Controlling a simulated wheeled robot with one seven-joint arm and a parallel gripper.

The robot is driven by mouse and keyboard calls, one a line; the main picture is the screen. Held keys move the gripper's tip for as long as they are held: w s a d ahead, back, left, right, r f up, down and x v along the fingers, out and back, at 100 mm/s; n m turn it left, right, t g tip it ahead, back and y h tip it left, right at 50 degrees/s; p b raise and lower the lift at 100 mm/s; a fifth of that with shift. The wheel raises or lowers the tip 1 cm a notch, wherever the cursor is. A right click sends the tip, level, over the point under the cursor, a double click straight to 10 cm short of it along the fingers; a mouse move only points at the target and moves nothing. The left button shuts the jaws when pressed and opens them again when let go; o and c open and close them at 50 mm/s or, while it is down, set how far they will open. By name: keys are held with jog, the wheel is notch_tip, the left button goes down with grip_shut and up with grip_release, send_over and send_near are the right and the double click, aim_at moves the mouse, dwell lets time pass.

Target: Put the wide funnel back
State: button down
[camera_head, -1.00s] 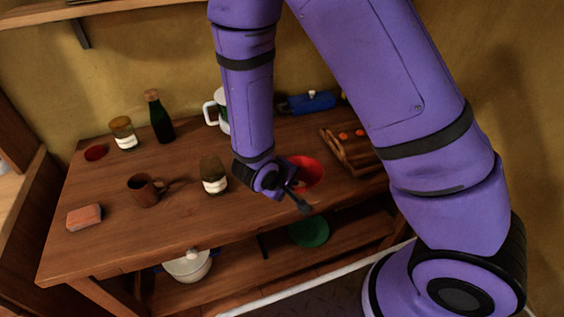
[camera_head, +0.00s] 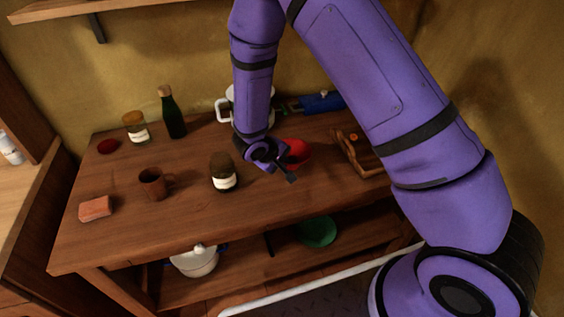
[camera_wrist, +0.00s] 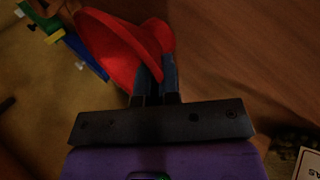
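The wide funnel, a red cone, shows beside my wrist in the head view (camera_head: 298,152). In the wrist view the funnel (camera_wrist: 118,45) lies at the fingertips, with its broad cone to the left and a narrower red part to the right. My gripper (camera_wrist: 158,75) has its two dark fingers close together on the red plastic; it also shows in the head view (camera_head: 290,178), over the right half of the table. The funnel's far side and part of its edge are hidden by my arm and fingers. Its height above the table is hard to tell.
The wooden table (camera_head: 110,235) holds a dark jar (camera_head: 222,170), a brown mug (camera_head: 152,183), a green bottle (camera_head: 172,115) and a wooden tray (camera_head: 362,155) at right. A white pot (camera_head: 195,262) and green dish (camera_head: 318,232) sit on the lower shelf. The front middle is clear.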

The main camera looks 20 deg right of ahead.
jog(key=shift+f, duration=0.4)
jog(key=shift+f, duration=0.1)
jog(key=c, duration=1.3)
grip_release()
